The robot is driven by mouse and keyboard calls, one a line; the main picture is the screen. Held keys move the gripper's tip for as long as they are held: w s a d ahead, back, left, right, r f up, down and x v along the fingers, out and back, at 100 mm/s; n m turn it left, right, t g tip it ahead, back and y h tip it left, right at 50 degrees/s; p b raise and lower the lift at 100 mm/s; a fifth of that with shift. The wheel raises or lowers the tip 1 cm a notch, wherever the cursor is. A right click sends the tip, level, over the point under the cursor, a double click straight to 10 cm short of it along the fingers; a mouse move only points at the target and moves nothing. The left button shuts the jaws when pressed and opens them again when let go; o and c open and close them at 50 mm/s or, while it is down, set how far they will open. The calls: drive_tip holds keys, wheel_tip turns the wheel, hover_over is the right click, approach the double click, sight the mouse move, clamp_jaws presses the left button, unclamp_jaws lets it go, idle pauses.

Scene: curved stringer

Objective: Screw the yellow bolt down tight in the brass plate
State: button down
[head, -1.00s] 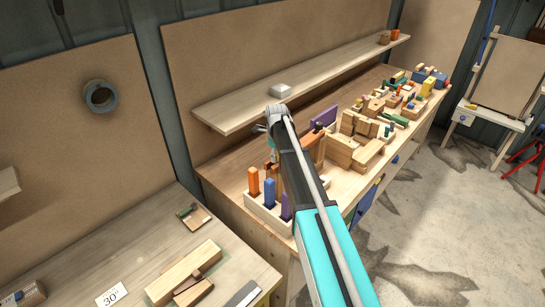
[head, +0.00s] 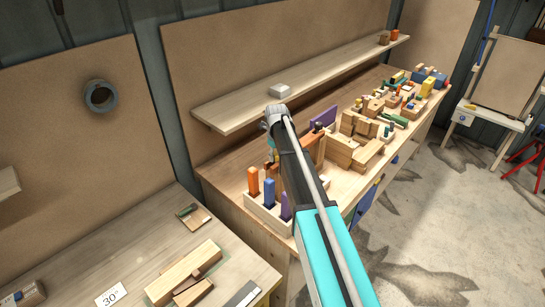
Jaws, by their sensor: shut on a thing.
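My arm reaches over the workbench in the head view, and its wrist bends down at the far end. Only a small part of my gripper (head: 271,152) shows beside the dark arm link. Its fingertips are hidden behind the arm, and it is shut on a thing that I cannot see. I cannot make out the yellow bolt or the brass plate in this view. The spot under my gripper is covered by the arm, so contact there cannot be seen.
A pale block holds upright orange (head: 253,184), blue (head: 269,192) and purple pegs close to my arm. Wooden blocks (head: 345,150) crowd the bench to the right. A shelf (head: 235,108) with a light box (head: 280,90) runs behind my wrist. A nearer table (head: 140,265) holds wooden pieces.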

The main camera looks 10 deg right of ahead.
drive_tip(key=shift+s+f+m, duration=0.15)
drive_tip(key=shift+s+m, duration=0.05)
drive_tip(key=shift+m, duration=1.3)
drive_tip(key=shift+s, duration=0.1)
drive_tip(key=shift+s+f+m+b, duration=0.1)
drive_tip(key=shift+m+b, duration=0.2)
drive_tip(key=shift+m, duration=0.6)
drive_tip(key=c, duration=0.7)
unclamp_jaws()
drive_tip(key=o, duration=0.5)
drive_tip(key=shift+w+f, duration=0.2)
drive_tip(key=shift+w, duration=0.15)
drive_tip(key=shift+o, duration=0.2)
drive_tip(key=shift+d+r, duration=0.1)
drive_tip(key=shift+w, duration=0.1)
drive_tip(key=shift+n, duration=0.3)
